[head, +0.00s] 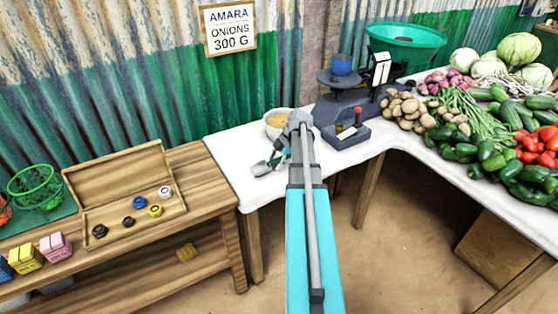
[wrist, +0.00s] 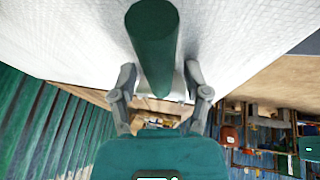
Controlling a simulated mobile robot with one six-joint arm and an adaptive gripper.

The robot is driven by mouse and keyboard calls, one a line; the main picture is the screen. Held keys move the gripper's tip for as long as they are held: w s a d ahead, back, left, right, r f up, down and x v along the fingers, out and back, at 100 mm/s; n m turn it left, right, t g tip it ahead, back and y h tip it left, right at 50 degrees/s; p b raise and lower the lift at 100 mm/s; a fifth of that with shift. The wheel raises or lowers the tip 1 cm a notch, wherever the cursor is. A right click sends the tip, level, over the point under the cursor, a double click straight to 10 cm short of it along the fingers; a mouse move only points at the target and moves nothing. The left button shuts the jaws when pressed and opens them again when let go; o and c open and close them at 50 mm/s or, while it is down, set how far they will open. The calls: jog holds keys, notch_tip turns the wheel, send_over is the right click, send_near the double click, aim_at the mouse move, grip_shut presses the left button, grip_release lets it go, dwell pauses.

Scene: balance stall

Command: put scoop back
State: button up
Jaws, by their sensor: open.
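The scoop's thick dark green handle (wrist: 154,45) shows in the wrist view, over the white cloth. A bit of pale metal at its lower end is partly hidden. My gripper (wrist: 160,78) is open, with one finger on each side of the handle; I cannot tell whether either touches it. In the head view my gripper is small and partly hidden by my arm, low over the white table's left end. The scoop (head: 260,168) is beside it there, near the table's front edge. A white bowl (head: 270,130) with tan contents stands just behind.
Potatoes, onions and other vegetables fill the table beyond. A wooden bench (head: 205,185) at left holds an open box (head: 120,178) with several weights.

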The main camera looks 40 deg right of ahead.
aim_at(276, 159)
jog(key=shift+r, duration=0.1)
jog(key=p+v, duration=0.4)
jog(key=shift+r, duration=0.15)
jog(key=p+v, duration=0.7)
jog(key=shift+r, duration=0.35)
jog(key=shift+s+d, duration=0.1)
jog(key=shift+d, duration=0.05)
dwell(0.8)
